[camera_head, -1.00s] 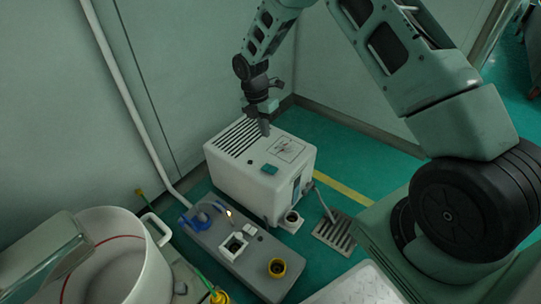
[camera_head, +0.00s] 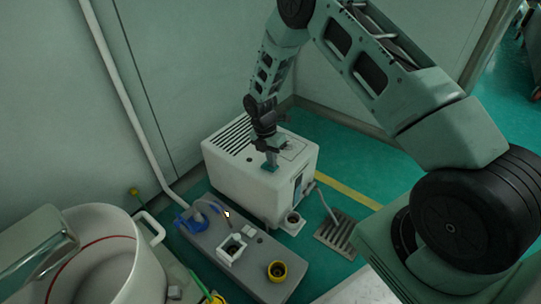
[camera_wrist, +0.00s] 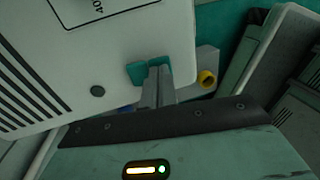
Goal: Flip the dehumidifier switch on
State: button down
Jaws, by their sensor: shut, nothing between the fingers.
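The white dehumidifier (camera_head: 235,180) stands on the green floor against the wall, with dark vent slots on its top. A teal switch (camera_head: 268,168) lies near the front edge of its top. My gripper (camera_head: 271,161) is shut and empty, pointing down with its tips right at the switch. In the wrist view the shut fingers (camera_wrist: 158,75) overlap the teal switch (camera_wrist: 134,73) and hide part of it. I cannot tell whether they touch it, or which way the switch is set.
A grey platform (camera_head: 205,240) in front of the dehumidifier holds a blue item (camera_head: 184,222), a white square socket (camera_head: 231,250) and a yellow ring (camera_head: 277,270). A large white pot (camera_head: 150,262) stands at the lower left. A floor drain (camera_head: 337,234) lies to the right.

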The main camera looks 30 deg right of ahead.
jog(key=shift+s, duration=0.1)
dwell(0.3)
jog(key=shift+s+d+f+t+p, duration=0.25)
jog(key=shift+t+p, duration=0.25)
jog(key=shift+p, duration=0.3)
jog(key=shift+a+f, duration=0.1)
jog(key=shift+f, duration=0.2)
jog(key=shift+w, duration=0.15)
jog(key=shift+w+a, duration=0.35)
jog(key=shift+w, duration=0.35)
jog(key=shift+s+r, duration=0.1)
